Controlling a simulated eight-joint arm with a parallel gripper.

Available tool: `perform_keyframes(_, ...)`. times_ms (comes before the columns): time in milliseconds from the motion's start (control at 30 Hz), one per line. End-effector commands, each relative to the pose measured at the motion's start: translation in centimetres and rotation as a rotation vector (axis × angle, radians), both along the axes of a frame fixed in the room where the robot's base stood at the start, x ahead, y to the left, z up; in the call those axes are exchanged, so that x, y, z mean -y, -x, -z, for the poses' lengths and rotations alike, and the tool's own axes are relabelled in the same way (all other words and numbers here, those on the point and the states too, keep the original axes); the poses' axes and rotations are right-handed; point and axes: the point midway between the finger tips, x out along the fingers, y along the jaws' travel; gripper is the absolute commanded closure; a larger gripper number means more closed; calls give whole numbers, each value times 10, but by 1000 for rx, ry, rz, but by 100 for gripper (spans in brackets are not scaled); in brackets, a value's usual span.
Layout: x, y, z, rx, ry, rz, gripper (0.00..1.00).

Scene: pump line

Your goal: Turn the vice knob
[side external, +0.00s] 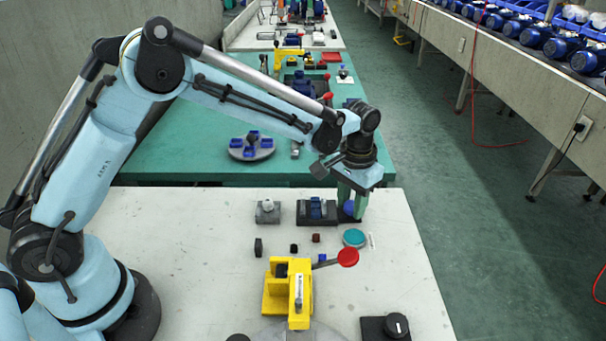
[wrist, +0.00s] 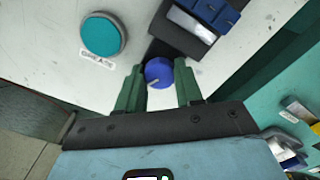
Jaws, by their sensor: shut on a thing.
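The vice knob is a round blue knob (wrist: 159,72) at the end of a dark vice base (wrist: 176,36). In the side external view the blue knob (side external: 349,207) shows beside the green fingers of my gripper (side external: 352,203), at the right end of the vice (side external: 304,213). A blue part (side external: 317,208) sits in the vice. In the wrist view my gripper (wrist: 159,88) has one green finger on each side of the knob and is shut on it. The fingertips are low at the table; exact contact is partly hidden.
A teal round tin (side external: 354,237), labelled GREASE in the wrist view, stands just in front of the vice. A yellow press (side external: 289,288) with a red-ended lever (side external: 347,257) stands nearer the camera. Small blocks lie left of the tin. A black dial box (side external: 386,328) is at front right.

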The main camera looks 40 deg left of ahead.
Motion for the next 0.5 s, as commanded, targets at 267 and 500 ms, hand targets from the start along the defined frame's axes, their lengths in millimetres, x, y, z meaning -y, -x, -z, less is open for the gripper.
perform_keyframes(267,0,-1,0,2,-1,0,40)
perform_keyframes(500,-2,0,0,-1,-4,-2,40)
